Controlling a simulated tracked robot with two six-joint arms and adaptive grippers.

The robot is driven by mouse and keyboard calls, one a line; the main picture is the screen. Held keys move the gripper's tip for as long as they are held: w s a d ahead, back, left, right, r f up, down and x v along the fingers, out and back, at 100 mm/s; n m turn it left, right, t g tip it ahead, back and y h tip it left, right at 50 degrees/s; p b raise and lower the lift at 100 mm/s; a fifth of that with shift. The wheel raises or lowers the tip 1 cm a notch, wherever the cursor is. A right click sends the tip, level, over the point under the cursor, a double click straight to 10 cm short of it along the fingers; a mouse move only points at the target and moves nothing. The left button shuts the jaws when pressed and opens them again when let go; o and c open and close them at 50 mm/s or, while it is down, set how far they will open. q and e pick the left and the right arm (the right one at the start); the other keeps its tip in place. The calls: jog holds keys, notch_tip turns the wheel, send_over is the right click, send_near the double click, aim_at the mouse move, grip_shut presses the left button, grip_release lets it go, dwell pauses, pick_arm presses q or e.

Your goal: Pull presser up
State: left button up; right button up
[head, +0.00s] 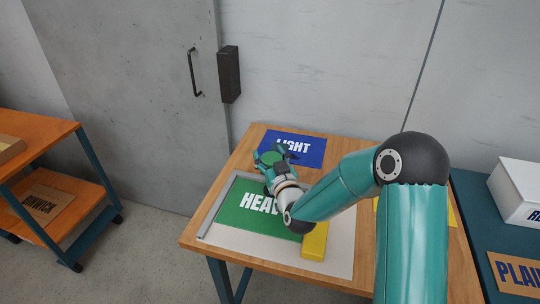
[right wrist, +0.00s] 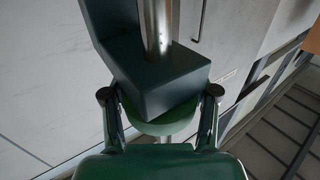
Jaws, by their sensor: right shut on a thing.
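My right gripper (head: 272,158) reaches over the wooden table in the head view, above the far edge of the green "HEAVY" sheet (head: 243,214). The right wrist view shows its two fingers (right wrist: 160,108) on either side of a dark green block (right wrist: 155,80) with a metal rod (right wrist: 156,25) rising from it. I take this block to be part of the presser; a rounded green part (right wrist: 163,125) sits below it. The gripper is shut on it. In the head view the held piece is small and mostly hidden by the gripper. My left gripper is out of view.
A blue "LIGHT" sheet (head: 310,150) lies behind the gripper. A yellow block (head: 315,242) lies at the green sheet's right. A white box (head: 517,190) stands on a dark table at right. An orange cart (head: 40,145) stands left, with clear floor between.

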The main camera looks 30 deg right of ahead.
grip_shut()
jog(key=shift+r, duration=1.8)
jog(key=shift+w, duration=0.1)
jog(key=o, duration=1.4)
grip_release()
jog(key=shift+f, duration=0.1)
jog(key=v, duration=0.7)
jog(key=shift+s, duration=0.3)
